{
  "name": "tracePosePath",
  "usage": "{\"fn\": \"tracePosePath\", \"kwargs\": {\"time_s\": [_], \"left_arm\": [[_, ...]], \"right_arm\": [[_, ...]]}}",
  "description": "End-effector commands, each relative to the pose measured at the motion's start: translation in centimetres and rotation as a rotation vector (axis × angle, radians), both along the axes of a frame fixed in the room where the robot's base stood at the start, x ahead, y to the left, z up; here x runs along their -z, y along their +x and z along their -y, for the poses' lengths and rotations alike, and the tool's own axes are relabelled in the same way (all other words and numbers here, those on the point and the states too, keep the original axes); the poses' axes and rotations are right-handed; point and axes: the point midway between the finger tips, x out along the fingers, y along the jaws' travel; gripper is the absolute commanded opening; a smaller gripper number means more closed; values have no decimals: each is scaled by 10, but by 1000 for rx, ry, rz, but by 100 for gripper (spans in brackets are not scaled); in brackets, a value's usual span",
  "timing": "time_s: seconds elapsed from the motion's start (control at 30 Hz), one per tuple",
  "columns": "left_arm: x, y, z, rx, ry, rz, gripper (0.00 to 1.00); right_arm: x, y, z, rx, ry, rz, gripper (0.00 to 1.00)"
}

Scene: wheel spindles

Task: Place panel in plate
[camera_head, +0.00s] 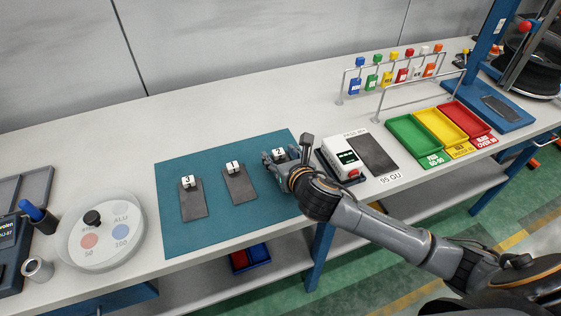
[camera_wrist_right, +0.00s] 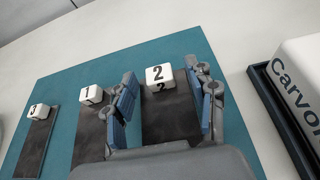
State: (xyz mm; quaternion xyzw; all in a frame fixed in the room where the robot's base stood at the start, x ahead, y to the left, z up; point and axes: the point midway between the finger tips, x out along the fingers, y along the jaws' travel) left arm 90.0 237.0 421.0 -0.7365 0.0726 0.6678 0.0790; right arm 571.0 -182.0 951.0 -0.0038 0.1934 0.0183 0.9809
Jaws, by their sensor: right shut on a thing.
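Three dark grey panels with numbered white blocks are on the teal mat (camera_head: 222,233): panel 3 (camera_head: 193,203), panel 1 (camera_head: 240,188) and panel 2, which is mostly hidden by my gripper in the head view. In the right wrist view, panel 2 (camera_wrist_right: 168,120) with its block (camera_wrist_right: 160,76) lies between the blue-padded fingers of my right gripper (camera_wrist_right: 168,100). The right gripper (camera_head: 282,160) is shut on panel 2 at the mat's right end. A dark rectangular plate (camera_head: 376,154) lies right of the white meter. My left gripper is out of view.
A white meter (camera_head: 342,158) stands close right of my right gripper.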

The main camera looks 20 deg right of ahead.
Motion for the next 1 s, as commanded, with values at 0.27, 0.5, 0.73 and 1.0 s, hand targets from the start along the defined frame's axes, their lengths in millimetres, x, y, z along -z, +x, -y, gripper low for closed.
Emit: {"fn": "tracePosePath", "kwargs": {"time_s": [0.27,0.5,0.73,1.0], "left_arm": [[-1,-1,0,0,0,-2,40],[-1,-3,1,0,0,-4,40],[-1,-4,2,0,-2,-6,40],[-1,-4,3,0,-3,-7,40]], "right_arm": [[24,-2,0,0,1,-3,16],[25,-2,0,0,0,-3,16],[26,-2,0,0,0,-4,79],[24,-2,0,-1,1,-3,79]]}}
